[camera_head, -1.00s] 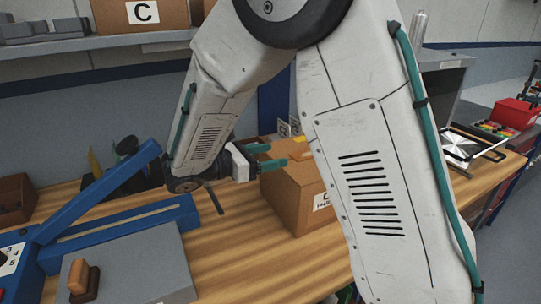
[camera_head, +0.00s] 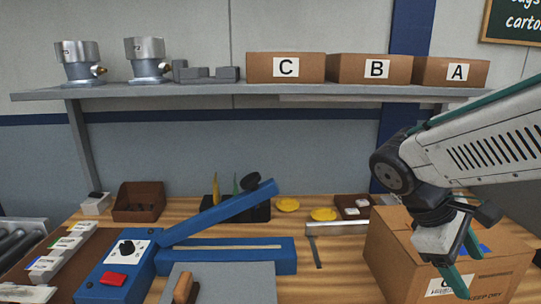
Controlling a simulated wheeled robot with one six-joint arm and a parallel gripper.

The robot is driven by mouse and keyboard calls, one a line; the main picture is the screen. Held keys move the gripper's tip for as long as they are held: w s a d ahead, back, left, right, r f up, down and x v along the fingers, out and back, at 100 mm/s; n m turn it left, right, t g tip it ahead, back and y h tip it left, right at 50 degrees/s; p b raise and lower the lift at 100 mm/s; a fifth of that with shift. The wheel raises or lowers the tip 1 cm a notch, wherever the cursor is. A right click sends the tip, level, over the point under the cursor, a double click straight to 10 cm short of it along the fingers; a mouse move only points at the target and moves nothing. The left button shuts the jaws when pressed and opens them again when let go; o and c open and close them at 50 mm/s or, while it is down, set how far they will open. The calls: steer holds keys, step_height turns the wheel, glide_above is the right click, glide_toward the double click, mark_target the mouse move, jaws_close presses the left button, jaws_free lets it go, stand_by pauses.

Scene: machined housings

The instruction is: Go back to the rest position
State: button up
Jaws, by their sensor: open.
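My gripper (camera_head: 466,268) is in the lower right of the head view. It has green fingers, points downward and is open. It hangs in front of a cardboard box (camera_head: 393,257) that stands on the wooden bench and bears a white label and the print "KEEP DRY". I see nothing between the fingers. Whether the fingers touch the box cannot be told. My arm comes in from the right edge and hides part of the wall and bench there.
A blue lever device (camera_head: 228,256) stands on the bench at centre left. A shelf (camera_head: 210,90) above carries housings (camera_head: 146,60) and cartons C (camera_head: 286,68), B (camera_head: 369,69) and A (camera_head: 451,72). Yellow discs (camera_head: 323,214) and a caliper-like tool (camera_head: 318,248) lie left of the box.

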steer(key=s+a+m+t+y, duration=0.4)
steer(key=s+a+m+y, duration=0.1)
steer(key=s+m+y, duration=0.2)
steer(key=shift+s+r, duration=0.2)
steer(key=shift+s, duration=0.6)
